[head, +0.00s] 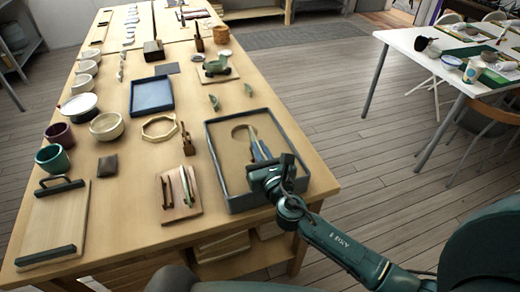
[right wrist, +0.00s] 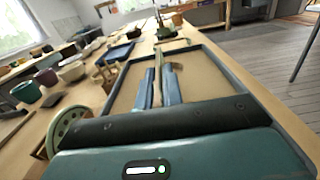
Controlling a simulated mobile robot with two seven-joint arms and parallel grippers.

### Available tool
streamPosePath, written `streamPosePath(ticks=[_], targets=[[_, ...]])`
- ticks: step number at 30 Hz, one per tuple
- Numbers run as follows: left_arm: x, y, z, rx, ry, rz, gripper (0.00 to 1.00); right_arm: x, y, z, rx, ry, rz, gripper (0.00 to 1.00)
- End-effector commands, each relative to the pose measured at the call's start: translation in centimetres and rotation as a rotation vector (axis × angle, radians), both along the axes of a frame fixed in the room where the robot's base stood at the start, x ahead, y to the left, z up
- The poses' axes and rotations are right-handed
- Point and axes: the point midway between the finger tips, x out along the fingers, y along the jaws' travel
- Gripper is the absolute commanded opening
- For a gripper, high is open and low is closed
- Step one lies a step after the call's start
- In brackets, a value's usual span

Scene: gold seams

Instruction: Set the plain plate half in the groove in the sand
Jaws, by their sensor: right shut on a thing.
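The sand tray (head: 212,160) is a grey-rimmed box of tan sand at the table's front right corner. The groove (head: 237,130) shows as a dark curve in the sand, partly hidden by my fingers. My right gripper (head: 260,149) reaches over the tray from its front edge, fingers pointing down toward the sand near the groove. In the right wrist view its two blue fingers (right wrist: 158,88) are close together, shut on a thin piece, seemingly the plain plate half. The piece is mostly hidden; I cannot tell whether it touches the sand. My left gripper is out of view.
Left of the tray are a small board (head: 178,211) with thin tools and an octagonal ring (head: 159,127). A blue tray (head: 151,94), bowls (head: 106,127) and cups (head: 52,160) stand farther left and back. A white table (head: 405,41) stands apart at right.

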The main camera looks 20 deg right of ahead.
Motion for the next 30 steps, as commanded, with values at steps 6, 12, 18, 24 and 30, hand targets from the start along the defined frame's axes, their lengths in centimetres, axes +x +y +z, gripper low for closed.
streamPosePath(ticks=[6, 12, 18, 24, 30], targets=[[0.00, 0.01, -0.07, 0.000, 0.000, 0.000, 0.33, -0.19, 0.07, -0.68, 0.000, 0.013, 0.002, 0.00], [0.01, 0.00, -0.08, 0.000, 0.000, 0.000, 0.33, -0.22, 0.08, -0.77, -0.001, 0.014, 0.002, 0.20], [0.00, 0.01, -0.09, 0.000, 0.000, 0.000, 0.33, -0.26, 0.10, -0.84, -0.001, 0.016, 0.003, 0.33], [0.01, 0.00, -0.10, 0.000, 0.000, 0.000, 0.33, -0.30, 0.13, -0.94, -0.001, 0.018, 0.003, 0.40], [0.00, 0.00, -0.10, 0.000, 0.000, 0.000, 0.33, -0.30, 0.15, -0.95, 0.000, 0.018, 0.004, 0.55]])
